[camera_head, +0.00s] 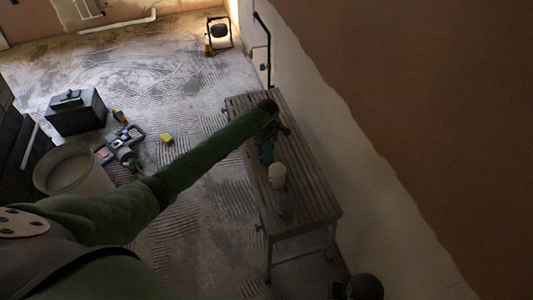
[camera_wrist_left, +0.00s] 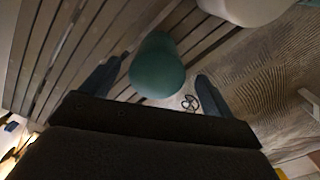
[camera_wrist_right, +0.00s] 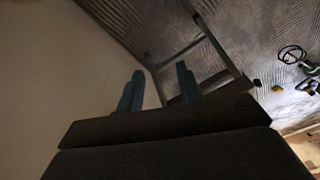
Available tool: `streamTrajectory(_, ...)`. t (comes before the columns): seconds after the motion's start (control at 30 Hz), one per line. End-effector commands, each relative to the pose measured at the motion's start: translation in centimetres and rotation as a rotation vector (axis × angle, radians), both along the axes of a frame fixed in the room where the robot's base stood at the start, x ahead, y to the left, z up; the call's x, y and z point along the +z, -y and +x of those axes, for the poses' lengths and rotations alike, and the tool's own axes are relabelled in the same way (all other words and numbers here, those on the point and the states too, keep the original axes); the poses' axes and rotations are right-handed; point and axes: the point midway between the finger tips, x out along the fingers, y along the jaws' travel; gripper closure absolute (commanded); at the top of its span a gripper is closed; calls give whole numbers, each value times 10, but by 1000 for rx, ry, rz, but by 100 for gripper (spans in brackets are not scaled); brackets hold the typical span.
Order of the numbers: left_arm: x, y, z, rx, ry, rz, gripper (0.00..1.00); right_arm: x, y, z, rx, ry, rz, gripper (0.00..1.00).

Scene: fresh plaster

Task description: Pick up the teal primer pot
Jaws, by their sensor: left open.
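The teal primer pot (camera_wrist_left: 157,66) sits between the spread fingers of my left gripper (camera_wrist_left: 158,88) in the left wrist view, with a gap on each side. In the head view the teal pot (camera_head: 266,152) is on the slatted bench (camera_head: 310,192), partly hidden by my left gripper (camera_head: 274,134), which is at its far end. My left gripper is open. My right gripper (camera_wrist_right: 158,88) shows in the right wrist view with its fingers apart and nothing between them.
A cream pot (camera_head: 277,175) stands close to the teal pot, and a dark pot (camera_head: 287,206) stands nearer on the bench. The plastered wall (camera_head: 345,150) runs along the bench's right side. A bucket (camera_head: 72,172), black box (camera_head: 76,112) and tools lie on the floor at left.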

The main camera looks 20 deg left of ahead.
Motion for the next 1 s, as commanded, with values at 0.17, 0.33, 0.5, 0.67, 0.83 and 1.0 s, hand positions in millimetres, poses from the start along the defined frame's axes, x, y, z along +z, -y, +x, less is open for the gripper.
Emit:
streamTrajectory(0.17,-17,-3,3,-1,-1,0,12,-28,6,5,7,-2,-17,64)
streamTrajectory(0.33,-37,-4,4,-1,0,0,12,-48,6,4,6,-3,-18,64)
streamTrajectory(0.5,-47,-4,4,-2,0,1,12,-56,6,3,6,-3,-18,64)
streamTrajectory(0.67,-47,-4,4,-2,1,0,12,-56,6,3,5,-3,-17,64)
streamTrajectory(0.83,-47,-4,4,-2,1,0,38,-55,6,3,5,-3,-17,64)
streamTrajectory(1.0,-47,-4,4,-2,1,0,71,-55,5,4,6,-2,-17,64)
